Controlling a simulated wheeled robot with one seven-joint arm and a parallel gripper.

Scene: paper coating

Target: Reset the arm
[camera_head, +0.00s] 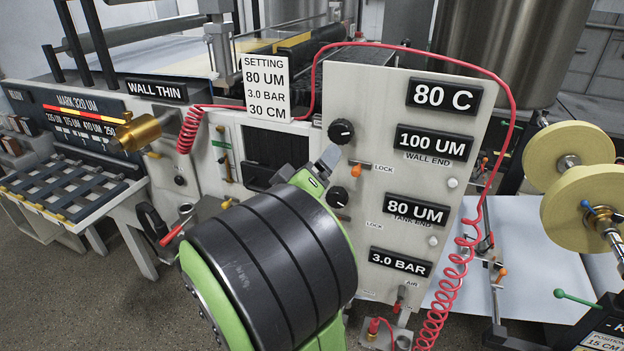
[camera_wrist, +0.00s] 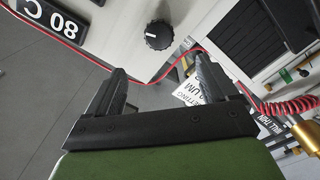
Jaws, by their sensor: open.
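My gripper (camera_wrist: 155,85) is open and empty in the wrist view, its two dark fingers apart. The upper black knob (camera_wrist: 159,35) on the control panel lies beyond the fingertips and apart from them. The lower knob (camera_head: 338,197) sits close to the right of my arm. The panel (camera_head: 385,160) reads 80 C, 100 UM wall end, 80 UM tank end and 3.0 BAR.
A setting card (camera_head: 266,88) reads 80 UM, 3.0 BAR, 30 CM. A red coiled hose (camera_head: 450,290) hangs along the panel's right side. A gauge rack (camera_head: 65,190) stands at left, and yellow rolls (camera_head: 569,155) stand at right. Grey floor (camera_head: 75,290) is open at lower left.

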